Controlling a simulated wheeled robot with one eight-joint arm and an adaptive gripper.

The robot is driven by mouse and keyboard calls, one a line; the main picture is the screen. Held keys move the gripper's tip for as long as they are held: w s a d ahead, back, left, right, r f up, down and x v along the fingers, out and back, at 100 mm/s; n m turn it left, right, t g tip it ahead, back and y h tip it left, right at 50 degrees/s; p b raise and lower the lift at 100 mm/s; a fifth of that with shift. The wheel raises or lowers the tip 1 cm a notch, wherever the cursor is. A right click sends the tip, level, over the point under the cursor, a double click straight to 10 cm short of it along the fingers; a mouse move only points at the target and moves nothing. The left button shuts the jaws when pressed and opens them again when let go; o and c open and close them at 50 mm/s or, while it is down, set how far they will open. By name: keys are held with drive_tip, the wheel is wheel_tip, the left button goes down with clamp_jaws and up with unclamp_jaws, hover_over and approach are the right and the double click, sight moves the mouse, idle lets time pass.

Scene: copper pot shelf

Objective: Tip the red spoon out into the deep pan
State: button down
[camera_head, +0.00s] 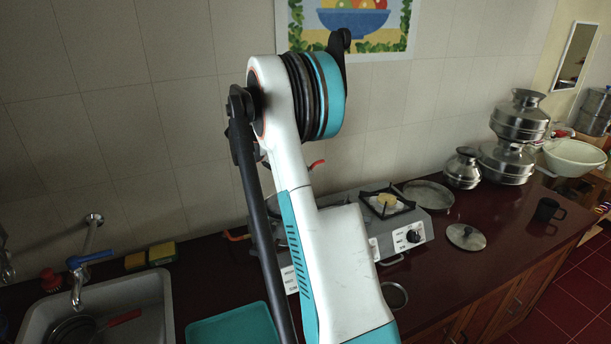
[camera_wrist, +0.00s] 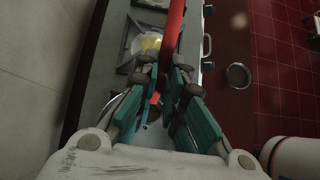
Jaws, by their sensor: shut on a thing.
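My gripper (camera_wrist: 164,76) is shut on the red spoon (camera_wrist: 173,30), whose red length runs up out of the top of the wrist view. A small red end of the spoon also shows beside my arm in the head view (camera_head: 317,164), above the stove. The spoon's bowl and whatever it holds cannot be made out. A pan with an orange handle (camera_head: 236,237) is on the left part of the stove, mostly hidden behind my arm. I cannot tell if it is the deep pan. A pale round vessel shows partly below my fingers in the wrist view.
The stove's right burner (camera_head: 387,202) has something yellow on it. A lid (camera_head: 466,237), a black mug (camera_head: 546,210) and steel pots (camera_head: 506,160) stand to the right. A sink (camera_head: 140,298) and a teal tray (camera_head: 235,327) are at left front.

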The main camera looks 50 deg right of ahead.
drive_tip(key=shift+w+a+r+g+h+b, duration=0.1)
drive_tip(key=shift+w+a+g+h+b, duration=0.55)
drive_tip(key=shift+h+b, duration=0.55)
drive_tip(key=shift+w+a+r+g+h+b, duration=0.1)
drive_tip(key=shift+w+a+g+h+b, duration=0.4)
drive_tip(key=shift+a+h+b, duration=0.7)
drive_tip(key=shift+w+a+r+g+h+b, duration=0.1)
drive_tip(key=shift+w+a+g+h+b, duration=0.25)
drive_tip(key=shift+a+g+h+b, duration=0.75)
drive_tip(key=shift+w+d+f+b, duration=0.1)
drive_tip(key=shift+d+b, duration=0.25)
drive_tip(key=shift+b, duration=0.35)
drive_tip(key=b, duration=0.1)
drive_tip(key=a+h+b, duration=0.1)
drive_tip(key=b, duration=0.1)
drive_tip(key=shift+w+a+f+g+h, duration=0.1)
drive_tip(key=shift+w+f+g+h, duration=0.15)
drive_tip(key=shift+w+h, duration=0.1)
drive_tip(key=shift+w+a+f+g+h+b, duration=0.3)
drive_tip(key=shift+a+g+h+b, duration=0.35)
drive_tip(key=shift+b, duration=0.65)
drive_tip(key=shift+w+f+h+b, duration=0.1)
drive_tip(key=shift+f+h+b, duration=0.05)
drive_tip(key=shift+h+b, duration=0.35)
drive_tip(key=shift+w+a+f+b, duration=0.1)
drive_tip(key=shift+a+f+b, duration=0.1)
drive_tip(key=shift+b, duration=0.4)
